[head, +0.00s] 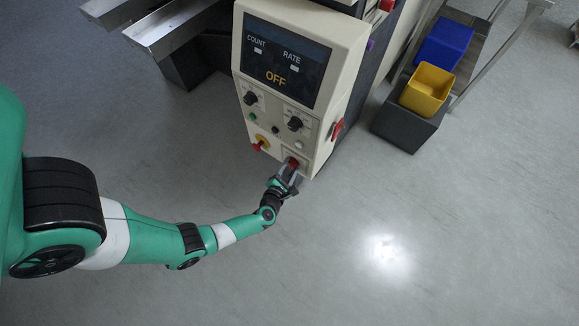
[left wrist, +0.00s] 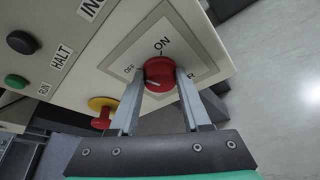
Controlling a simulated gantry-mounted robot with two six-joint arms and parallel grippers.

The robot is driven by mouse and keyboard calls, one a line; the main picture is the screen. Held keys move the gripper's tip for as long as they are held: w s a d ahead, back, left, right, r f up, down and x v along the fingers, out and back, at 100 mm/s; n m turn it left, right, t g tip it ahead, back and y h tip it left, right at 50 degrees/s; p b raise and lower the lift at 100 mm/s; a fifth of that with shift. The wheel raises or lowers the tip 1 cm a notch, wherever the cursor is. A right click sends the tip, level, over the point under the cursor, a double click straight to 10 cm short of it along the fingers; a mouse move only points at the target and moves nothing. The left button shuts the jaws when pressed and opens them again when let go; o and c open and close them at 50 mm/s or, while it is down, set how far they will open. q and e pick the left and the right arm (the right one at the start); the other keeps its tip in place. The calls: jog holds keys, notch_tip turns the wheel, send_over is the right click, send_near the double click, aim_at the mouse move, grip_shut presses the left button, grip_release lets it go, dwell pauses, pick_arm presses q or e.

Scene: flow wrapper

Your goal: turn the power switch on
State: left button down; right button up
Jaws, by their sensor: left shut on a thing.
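The power switch (left wrist: 159,73) is a red round knob on a grey plate marked OFF and ON, seen in the left wrist view. Its pale pointer line lies toward the OFF side. My left gripper (left wrist: 160,82) has its two fingers on either side of the knob, shut on it. In the head view the red knob (head: 293,163) is at the bottom of the cream control panel (head: 312,125), with my left gripper (head: 288,177) at it. The panel's display (head: 281,62) reads OFF in yellow, with COUNT and RATE above. My right gripper is not in view.
Green and black buttons (left wrist: 22,42) lie farther left. Black knobs sit higher on the panel. A yellow bin (head: 427,88) and blue bin (head: 444,43) stand right. The floor is clear.

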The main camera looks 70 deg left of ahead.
pick_arm(q)
jog(key=m+y+b, duration=0.1)
jog(key=m, duration=0.1)
jog(key=m+y+b, duration=0.1)
jog(key=m+b, duration=0.1)
jog(key=shift+w+d+f+m+y, duration=0.2)
jog(key=shift+f+m+y, duration=0.1)
jog(key=shift+f+m, duration=0.1)
jog(key=shift+m+y+b, duration=0.4)
jog(key=shift+m, duration=0.4)
jog(key=shift+m+y, duration=0.5)
jog(key=shift+m, duration=0.8)
jog(key=shift+c, duration=1.8)
grip_release()
jog(key=shift+s, duration=0.1)
